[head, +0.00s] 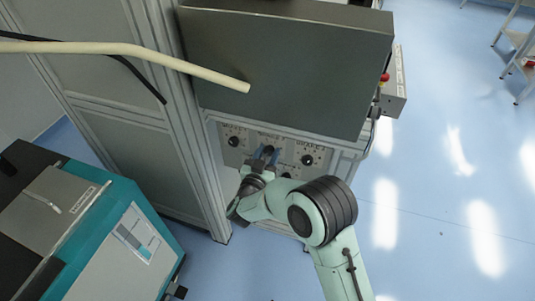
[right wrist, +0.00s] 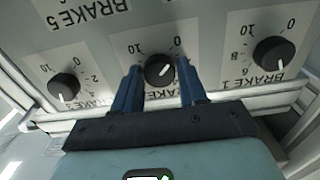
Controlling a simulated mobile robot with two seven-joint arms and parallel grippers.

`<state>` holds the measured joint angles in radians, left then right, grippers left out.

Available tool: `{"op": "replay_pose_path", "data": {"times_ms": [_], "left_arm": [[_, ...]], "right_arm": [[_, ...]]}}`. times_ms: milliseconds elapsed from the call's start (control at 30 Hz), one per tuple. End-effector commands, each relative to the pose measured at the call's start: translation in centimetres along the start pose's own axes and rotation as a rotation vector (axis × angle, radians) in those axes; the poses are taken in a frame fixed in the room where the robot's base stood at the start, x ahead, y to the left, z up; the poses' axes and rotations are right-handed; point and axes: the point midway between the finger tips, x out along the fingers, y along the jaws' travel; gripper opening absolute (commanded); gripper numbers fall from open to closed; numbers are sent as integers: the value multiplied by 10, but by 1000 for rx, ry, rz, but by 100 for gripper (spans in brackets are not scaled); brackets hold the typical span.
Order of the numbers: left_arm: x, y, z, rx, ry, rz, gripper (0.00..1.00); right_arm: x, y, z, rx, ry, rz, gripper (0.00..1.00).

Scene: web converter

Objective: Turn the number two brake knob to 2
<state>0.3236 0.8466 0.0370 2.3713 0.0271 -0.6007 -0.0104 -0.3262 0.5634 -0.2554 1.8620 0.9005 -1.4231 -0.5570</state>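The number two brake knob (right wrist: 159,70) is a round black knob with a white pointer line, at the middle of the upside-down right wrist view. My right gripper (right wrist: 160,84) is open, with one blue finger on each side of this knob. Small gaps seem to show between the fingers and the knob. In the head view the right gripper (head: 263,153) is at the middle of the knob panel and hides most of this knob. My left gripper is not in view.
The brake 1 knob (right wrist: 274,53) and another black knob (right wrist: 63,87) flank the middle one. A large dark grey box (head: 285,65) overhangs the panel. A teal and grey machine (head: 110,240) stands at lower left. The blue floor at right is largely clear.

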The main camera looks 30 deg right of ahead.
Motion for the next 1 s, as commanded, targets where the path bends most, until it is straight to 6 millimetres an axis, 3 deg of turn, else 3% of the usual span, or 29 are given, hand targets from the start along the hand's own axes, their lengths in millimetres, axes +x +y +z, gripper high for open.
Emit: {"op": "replay_pose_path", "data": {"times_ms": [33, 100, 567, 1000], "left_arm": [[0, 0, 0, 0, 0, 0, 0], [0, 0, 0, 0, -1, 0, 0], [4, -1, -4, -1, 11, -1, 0], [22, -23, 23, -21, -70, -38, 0]], "right_arm": [[0, 0, 0, 0, 0, 0, 25], [0, 0, 0, 0, 0, 0, 4], [0, 1, 1, 88, -1, 1, 4], [0, 2, 3, 460, -3, 1, 4]]}}
